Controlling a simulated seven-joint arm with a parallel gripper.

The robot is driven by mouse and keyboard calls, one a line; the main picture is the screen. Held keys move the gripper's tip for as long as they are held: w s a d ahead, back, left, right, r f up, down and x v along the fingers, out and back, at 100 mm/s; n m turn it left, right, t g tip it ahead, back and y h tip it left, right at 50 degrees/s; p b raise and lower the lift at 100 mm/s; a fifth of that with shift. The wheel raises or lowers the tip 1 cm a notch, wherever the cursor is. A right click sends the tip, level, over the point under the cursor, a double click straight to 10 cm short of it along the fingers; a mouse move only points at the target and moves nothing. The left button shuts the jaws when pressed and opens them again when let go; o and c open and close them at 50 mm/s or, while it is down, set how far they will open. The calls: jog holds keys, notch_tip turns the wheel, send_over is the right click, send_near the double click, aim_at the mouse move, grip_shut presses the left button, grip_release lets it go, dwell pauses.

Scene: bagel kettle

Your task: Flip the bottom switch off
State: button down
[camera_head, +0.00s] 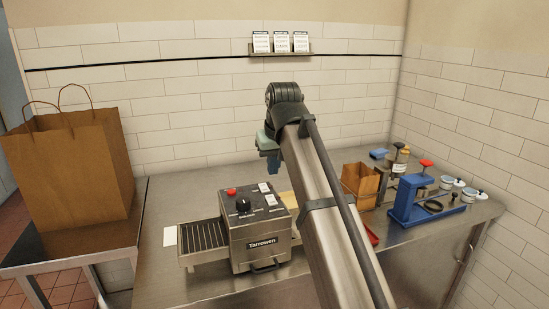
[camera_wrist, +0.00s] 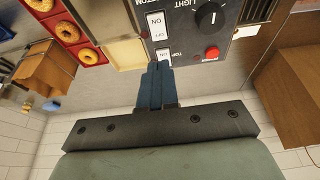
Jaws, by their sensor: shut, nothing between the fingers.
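The steel toaster (camera_head: 262,240) stands on the counter, with a black knob, a red button and two white switches on its sloped top panel. In the wrist view, one white switch (camera_wrist: 157,24) is marked ON and OFF. A second white switch (camera_wrist: 165,48) sits nearer my gripper and is partly hidden by the fingertips. Contact is unclear. In the head view my gripper's hand is above and behind the panel, partly hidden by my arm.
The black knob (camera_wrist: 210,16) and red button (camera_wrist: 211,53) lie right of the switches in the wrist view. A red tray (camera_wrist: 92,54) of bagels is at upper left. A blue press (camera_head: 412,204) and small paper bag (camera_head: 360,186) stand right; a large paper bag (camera_head: 75,170) stands left.

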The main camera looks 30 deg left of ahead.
aim_at(270, 197)
jog(key=x, duration=0.8)
jog(key=shift+s+d+f, duration=0.15)
jog(key=shift+s+f, duration=0.05)
jog(key=shift+f, duration=0.25)
jog(key=shift+f, duration=0.4)
